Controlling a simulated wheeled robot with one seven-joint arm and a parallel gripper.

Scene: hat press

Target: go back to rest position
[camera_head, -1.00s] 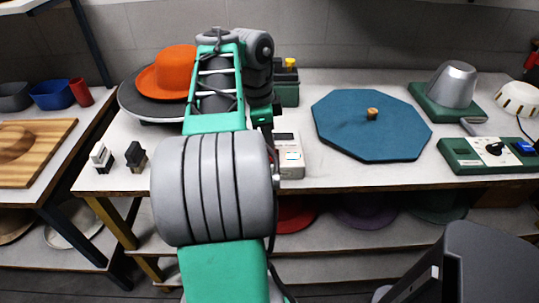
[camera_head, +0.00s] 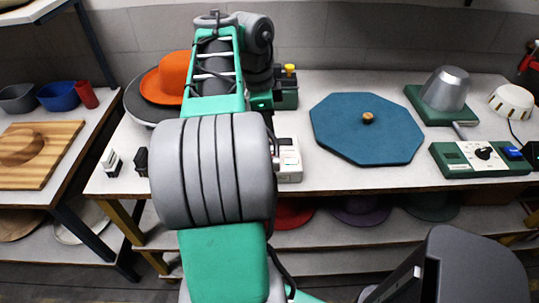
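My arm, teal and grey, rises through the middle of the head view, its upper links in front of the workbench (camera_head: 330,182). My gripper cannot be made out; its fingers do not show, and whether it is open or shut is hidden. An orange hat (camera_head: 172,75) sits on a dark round plate (camera_head: 138,106) at the back left of the bench, partly covered by my arm.
A blue octagonal board (camera_head: 350,135) with a wooden knob lies mid-bench. A metal hat form (camera_head: 446,88), a green control box (camera_head: 470,160) and a cream perforated dome (camera_head: 510,101) stand right. A side table (camera_head: 20,197) holds bowls (camera_head: 57,96). Hats lie on the lower shelf.

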